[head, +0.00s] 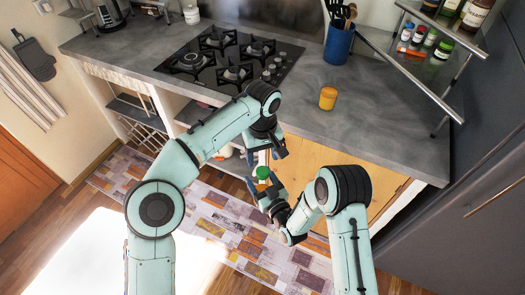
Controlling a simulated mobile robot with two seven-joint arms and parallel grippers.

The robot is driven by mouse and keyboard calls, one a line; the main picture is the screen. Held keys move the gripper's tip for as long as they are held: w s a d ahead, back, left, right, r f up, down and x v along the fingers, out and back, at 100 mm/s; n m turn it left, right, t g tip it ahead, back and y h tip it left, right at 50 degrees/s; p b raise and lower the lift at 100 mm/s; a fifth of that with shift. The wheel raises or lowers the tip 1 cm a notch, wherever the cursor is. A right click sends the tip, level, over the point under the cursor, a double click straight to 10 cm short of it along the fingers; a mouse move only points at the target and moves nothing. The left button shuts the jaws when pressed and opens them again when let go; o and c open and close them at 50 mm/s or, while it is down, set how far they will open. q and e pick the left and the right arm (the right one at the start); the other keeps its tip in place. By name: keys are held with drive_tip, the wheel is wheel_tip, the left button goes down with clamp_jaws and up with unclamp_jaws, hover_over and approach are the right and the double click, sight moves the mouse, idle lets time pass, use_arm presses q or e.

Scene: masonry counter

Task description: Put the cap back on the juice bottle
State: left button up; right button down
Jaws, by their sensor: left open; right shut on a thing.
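A short orange container (328,98), which appears to be the juice bottle, stands upright on the grey counter, right of the hob. No cap can be made out on it.
The black hob (230,58) lies left of the bottle. A blue utensil holder (339,45) stands behind it. A metal corner rack (410,65) with jars and bottles is at the right. The counter (385,130) around the bottle is clear. A patterned rug (215,225) lies below.

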sight(262, 171)
use_arm(q)
drive_tip(key=shift+f, duration=3.2)
drive_tip(key=c, duration=1.1)
